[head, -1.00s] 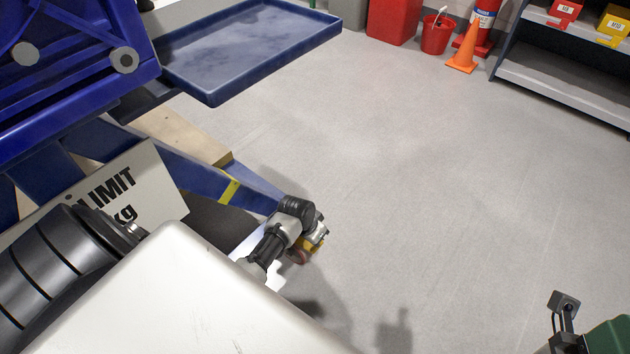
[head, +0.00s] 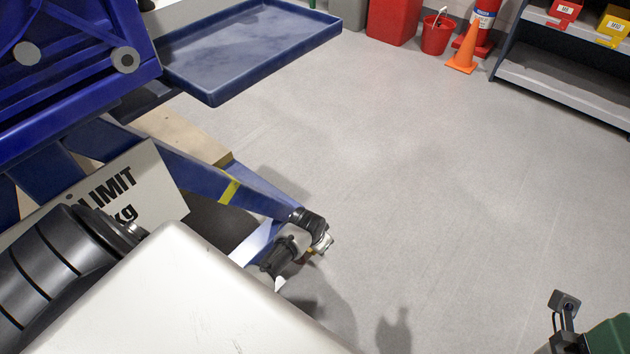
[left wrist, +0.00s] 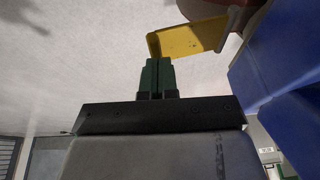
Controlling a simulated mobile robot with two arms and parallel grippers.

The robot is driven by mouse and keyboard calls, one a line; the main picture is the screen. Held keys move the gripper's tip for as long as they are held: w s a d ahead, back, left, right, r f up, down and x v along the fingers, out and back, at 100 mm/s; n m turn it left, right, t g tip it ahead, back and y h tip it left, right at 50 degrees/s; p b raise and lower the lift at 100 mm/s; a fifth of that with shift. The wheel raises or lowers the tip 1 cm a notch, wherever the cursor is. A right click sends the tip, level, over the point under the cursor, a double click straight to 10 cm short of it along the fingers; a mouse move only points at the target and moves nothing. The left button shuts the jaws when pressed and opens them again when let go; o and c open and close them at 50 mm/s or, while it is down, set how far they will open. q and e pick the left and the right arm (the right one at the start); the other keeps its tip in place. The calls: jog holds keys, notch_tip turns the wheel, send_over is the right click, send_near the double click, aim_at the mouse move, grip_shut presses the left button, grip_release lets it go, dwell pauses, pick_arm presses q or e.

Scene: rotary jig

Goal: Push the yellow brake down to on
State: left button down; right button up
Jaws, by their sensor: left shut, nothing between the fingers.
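The yellow brake (left wrist: 190,39) is a flat pedal with a turned-up edge, just beyond my left fingertips in the left wrist view. My left gripper (left wrist: 158,64) is shut and empty, its green fingers together. The tips overlap the pedal's lower edge in the picture; whether they touch it I cannot tell. A reddish-brown rounded part (left wrist: 205,10), perhaps a caster wheel, shows behind the pedal. In the head view my left wrist is at the end of the blue leg and hides almost all of the brake.
The blue jig leg (head: 262,196) with a yellow band runs close by; blue frame (left wrist: 275,70) also fills the right of the wrist view. A blue tray (head: 245,50) sits above. A cone (head: 463,53), red bucket (head: 437,38) and shelf (head: 560,85) stand far back. Open floor lies right.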

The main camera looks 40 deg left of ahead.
pick_arm(q)
jog(key=shift+d+f+y, duration=0.2)
jog(key=shift+d+y, duration=0.05)
jog(key=shift+y, duration=0.05)
jog(key=shift+d+f+y+p, duration=0.15)
jog(key=shift+f+y+p, duration=0.1)
jog(key=shift+y+p, duration=0.1)
jog(key=shift+d+f, duration=0.15)
jog(key=shift+f, duration=0.5)
jog(key=shift+d+f, duration=0.15)
jog(key=shift+f, duration=0.45)
